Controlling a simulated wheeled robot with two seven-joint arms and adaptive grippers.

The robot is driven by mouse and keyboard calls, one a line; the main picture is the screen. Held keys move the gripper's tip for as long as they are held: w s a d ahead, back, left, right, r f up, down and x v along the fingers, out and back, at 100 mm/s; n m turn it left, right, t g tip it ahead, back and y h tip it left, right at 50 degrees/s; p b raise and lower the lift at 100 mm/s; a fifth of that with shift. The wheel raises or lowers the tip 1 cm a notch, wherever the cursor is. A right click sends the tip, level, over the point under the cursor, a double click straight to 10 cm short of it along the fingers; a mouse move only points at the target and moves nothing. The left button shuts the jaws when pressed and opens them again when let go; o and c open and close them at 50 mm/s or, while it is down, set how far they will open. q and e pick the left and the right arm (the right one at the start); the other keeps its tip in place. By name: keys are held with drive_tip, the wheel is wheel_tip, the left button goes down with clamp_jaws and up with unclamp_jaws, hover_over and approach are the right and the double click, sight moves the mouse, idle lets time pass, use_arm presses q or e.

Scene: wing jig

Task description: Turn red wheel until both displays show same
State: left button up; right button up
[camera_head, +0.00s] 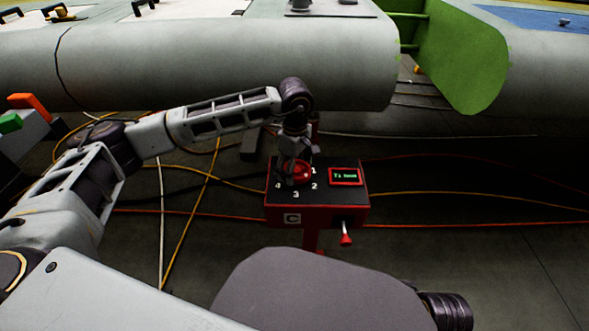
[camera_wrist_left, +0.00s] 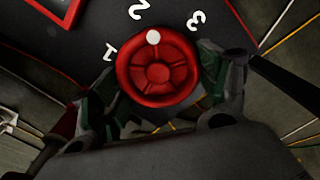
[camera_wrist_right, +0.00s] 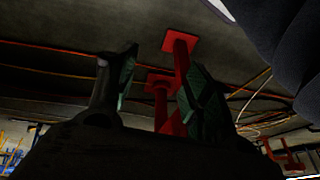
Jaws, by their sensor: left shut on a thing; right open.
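The red wheel (camera_head: 303,172) sits on top of a red and black control box (camera_head: 280,208), with the numbers 1 to 4 around it. In the left wrist view, the wheel (camera_wrist_left: 158,75) has a white dot between 2 and 3, closer to 2. My left gripper (camera_head: 296,165) reaches down from above and is shut on the wheel, one finger on each side of its rim. One display (camera_head: 345,176) with a red frame shows green text too small to read surely. I cannot make out a second display. My right gripper (camera_wrist_right: 160,82) is open and empty.
A red-handled lever (camera_head: 346,238) sticks out of the box's front. Red posts with square plates (camera_wrist_right: 180,45) show beyond my right fingers. A large grey wing (camera_head: 200,65) with a green end (camera_head: 465,60) spans the back. Cables cross the dark floor.

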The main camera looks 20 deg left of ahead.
use_arm(q)
drive_tip(key=shift+w+m, duration=0.1)
drive_tip(key=shift+m, duration=0.6)
drive_tip(key=shift+d+m+b, duration=0.1)
drive_tip(key=shift+m+b, duration=0.5)
drive_tip(key=shift+m, duration=0.5)
drive_tip(key=shift+w+m+b, duration=0.1)
drive_tip(key=shift+m+b, duration=0.25)
drive_tip(key=shift+m, duration=1.75)
drive_tip(key=shift+d+r+m+b, duration=0.1)
drive_tip(key=shift+m+b, duration=0.3)
drive_tip(key=shift+m, duration=0.1)
use_arm(e)
wheel_tip(320, 180, down, 7)
drive_tip(key=a+t+y, duration=0.1)
drive_tip(key=a, duration=0.1)
drive_tip(key=shift+w, duration=0.3)
drive_tip(key=shift+w+f, duration=0.1)
drive_tip(key=shift+d+f, duration=0.15)
